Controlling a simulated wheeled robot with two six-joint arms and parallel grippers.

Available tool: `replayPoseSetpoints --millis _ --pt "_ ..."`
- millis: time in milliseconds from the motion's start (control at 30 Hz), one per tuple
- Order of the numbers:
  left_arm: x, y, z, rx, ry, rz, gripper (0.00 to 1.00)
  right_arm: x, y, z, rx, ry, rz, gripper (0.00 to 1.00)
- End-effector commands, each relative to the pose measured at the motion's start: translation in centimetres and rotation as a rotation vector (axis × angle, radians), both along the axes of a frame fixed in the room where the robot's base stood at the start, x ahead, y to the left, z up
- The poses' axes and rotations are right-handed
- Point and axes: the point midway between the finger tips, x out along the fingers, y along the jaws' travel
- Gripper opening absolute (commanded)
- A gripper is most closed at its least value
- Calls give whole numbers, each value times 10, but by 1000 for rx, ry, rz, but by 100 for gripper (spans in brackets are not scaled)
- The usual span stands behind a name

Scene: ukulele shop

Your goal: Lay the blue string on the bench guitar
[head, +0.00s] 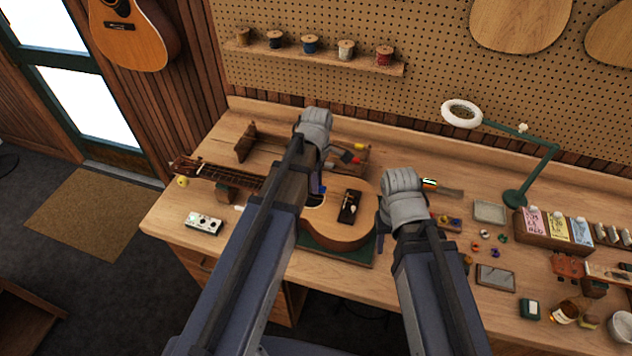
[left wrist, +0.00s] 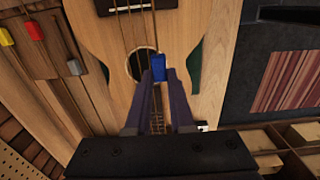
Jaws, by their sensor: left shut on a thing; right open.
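The bench guitar (head: 335,232) lies face up on the workbench, its neck pointing left. Its soundhole and dark bridge (head: 349,207) show in the head view. My left gripper (left wrist: 158,75) is shut on the blue string, whose blue tag (left wrist: 158,65) shows between the fingertips beside the soundhole (left wrist: 138,64). A bit of the blue tag also shows in the head view (head: 322,189). The string's thin strand cannot be made out clearly. My right gripper (head: 381,228) is open at the guitar's right end; its fingers are mostly hidden by its wrist.
A wooden rack (head: 243,146) behind the guitar holds strings with red (left wrist: 34,30) and yellow (left wrist: 6,37) tags. A tuner-like box (head: 204,222) sits at front left. A lamp (head: 516,197), boxes and small parts crowd the bench's right side.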

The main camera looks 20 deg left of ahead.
Motion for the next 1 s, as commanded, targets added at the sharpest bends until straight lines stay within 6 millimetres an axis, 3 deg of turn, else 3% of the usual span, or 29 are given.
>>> replayPoseSetpoints --millis 367,1000 --pt "0 0 -12 0 0 0 0 0 0 -13 0 0 2 48" --pt "0 0 -64 0 0 0 0 0 0 -64 -2 1 12 48"
